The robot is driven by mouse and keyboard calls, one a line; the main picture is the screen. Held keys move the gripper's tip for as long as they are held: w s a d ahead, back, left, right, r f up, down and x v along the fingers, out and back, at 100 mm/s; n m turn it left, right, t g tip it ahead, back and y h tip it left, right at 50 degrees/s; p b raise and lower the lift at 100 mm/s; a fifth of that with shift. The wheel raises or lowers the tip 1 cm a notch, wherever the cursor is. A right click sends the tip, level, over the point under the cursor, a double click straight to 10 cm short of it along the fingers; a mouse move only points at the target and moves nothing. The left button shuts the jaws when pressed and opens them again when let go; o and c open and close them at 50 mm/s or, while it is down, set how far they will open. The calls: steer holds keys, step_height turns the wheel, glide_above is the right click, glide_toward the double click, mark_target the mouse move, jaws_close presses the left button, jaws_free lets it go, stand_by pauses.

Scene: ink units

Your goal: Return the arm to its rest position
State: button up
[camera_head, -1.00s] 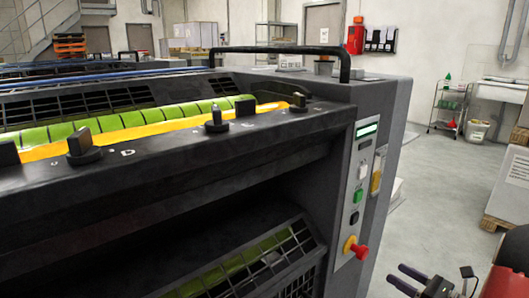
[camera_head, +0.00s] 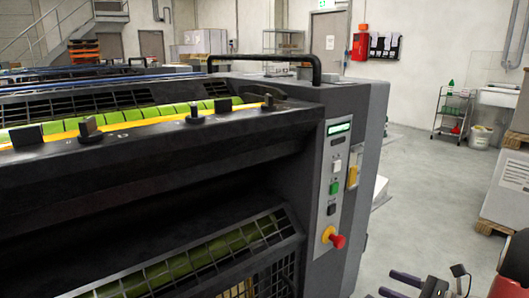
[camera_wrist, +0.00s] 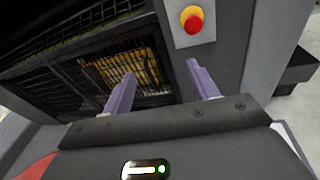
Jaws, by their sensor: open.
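My gripper (camera_wrist: 162,88) is open and empty in the wrist view, its two purple-grey fingers spread apart. Its fingers face the lower front of the dark press, close to the barred guard (camera_wrist: 125,75). The red stop knob on its yellow base (camera_wrist: 193,22) is beyond the fingers, toward the top of that view. In the head view my gripper (camera_head: 398,285) shows only in part at the bottom right edge, to the right of the press (camera_head: 150,165) and apart from it.
The press's control panel (camera_head: 333,185) carries a green button and the red stop knob (camera_head: 337,241). A black handrail (camera_head: 265,57) tops the press. Grey floor (camera_head: 415,190) is clear on the right. A pallet stack (camera_head: 508,195) stands at the right edge, with a small trolley (camera_head: 450,112) behind.

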steer(key=s+a+r+n+g+h, duration=0.2)
steer(key=s+a+n+g, duration=0.3)
steer(key=a+n, duration=0.25)
steer(key=s+a+r+n+g+h, duration=0.25)
steer(key=s+a+n+g, duration=0.2)
steer(key=a+n, duration=0.35)
steer(key=s+r+n+t+h+p, duration=0.1)
steer(key=s+r+n+t+h, duration=0.3)
steer(key=s+n+h, duration=0.4)
steer(key=shift+s+a+r+n+p, duration=0.3)
steer(key=shift+s+r+n, duration=0.4)
steer(key=shift+n, duration=1.35)
steer(key=shift+d, duration=0.1)
